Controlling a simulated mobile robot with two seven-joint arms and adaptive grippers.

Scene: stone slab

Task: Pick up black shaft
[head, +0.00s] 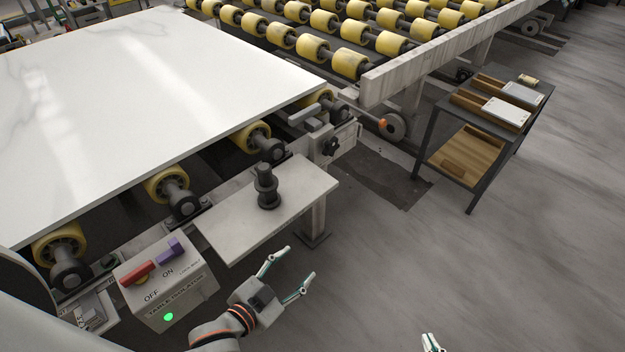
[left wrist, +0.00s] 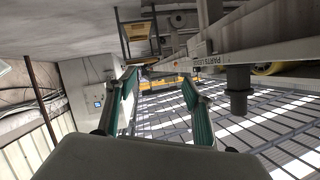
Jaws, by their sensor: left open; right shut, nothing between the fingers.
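The black shaft (head: 266,187) stands upright on a small grey shelf (head: 225,222) beside the slab table. It is dark and stepped, with a wider collar. My left gripper (head: 300,263) is open and empty, below and right of the shelf in the head view, apart from the shaft. In the left wrist view, its two fingers (left wrist: 158,78) are spread, and the shaft (left wrist: 238,92) shows to their right, hanging downward in the turned picture. My right gripper (head: 432,343) shows only its tips at the bottom edge of the head view; it is shut, with nothing seen in it.
A white stone slab (head: 130,95) lies on yellow rollers at the left. A control box (head: 165,285) with red and purple switches sits left of my left gripper. A side cart (head: 485,120) with trays stands at the right. The floor at the lower right is clear.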

